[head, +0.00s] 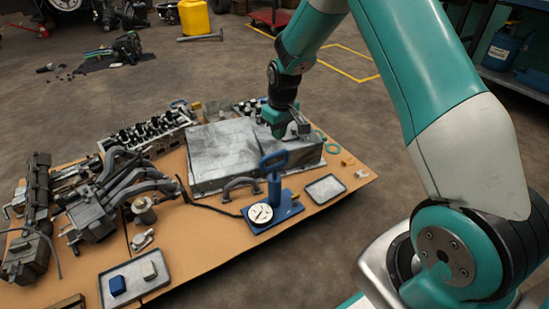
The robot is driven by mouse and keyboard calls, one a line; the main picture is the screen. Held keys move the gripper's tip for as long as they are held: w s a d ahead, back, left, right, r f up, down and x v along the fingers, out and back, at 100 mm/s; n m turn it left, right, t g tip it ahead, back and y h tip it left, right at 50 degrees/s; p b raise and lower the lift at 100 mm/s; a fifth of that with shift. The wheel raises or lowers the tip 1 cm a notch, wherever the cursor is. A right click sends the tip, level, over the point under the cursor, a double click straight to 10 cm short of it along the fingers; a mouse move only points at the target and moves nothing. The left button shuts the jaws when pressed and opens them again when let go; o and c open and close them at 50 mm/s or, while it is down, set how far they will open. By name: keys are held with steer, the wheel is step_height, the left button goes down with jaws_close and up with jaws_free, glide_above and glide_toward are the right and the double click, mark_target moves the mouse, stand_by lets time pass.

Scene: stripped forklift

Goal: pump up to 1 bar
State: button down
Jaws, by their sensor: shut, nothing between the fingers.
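A blue hand pump (274,188) stands upright on a blue base plate (285,215) near the front edge of the table. Its loop handle (274,159) is at the top of the shaft. A round white pressure gauge (261,213) sits on the left of the base. Its needle is too small to read. A black hose (210,208) runs left from the pump. My gripper (304,129) is shut and empty, above the grey metal casing behind the pump. It is apart from the handle, beyond it and to the right.
The large grey casing (230,155) lies right behind the pump. A tray with a blue and a pale block (107,291) is at front left. Engine parts (115,190) crowd the table's left side.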

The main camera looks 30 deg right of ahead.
mark_target(276, 154)
steer(key=f+b, duration=0.7)
steer(key=shift+w+a, duration=0.1)
steer(key=shift+w, duration=0.25)
step_height(276, 154, down, 4)
steer(key=shift+f+b, duration=0.1)
steer(key=shift+b, duration=0.9)
steer(key=shift+r, duration=0.2)
steer(key=s+p, duration=0.1)
steer(key=s, duration=0.1)
steer(key=s+r+p, duration=0.1)
steer(key=shift+d+p, duration=0.3)
steer(key=shift+d, duration=0.05)
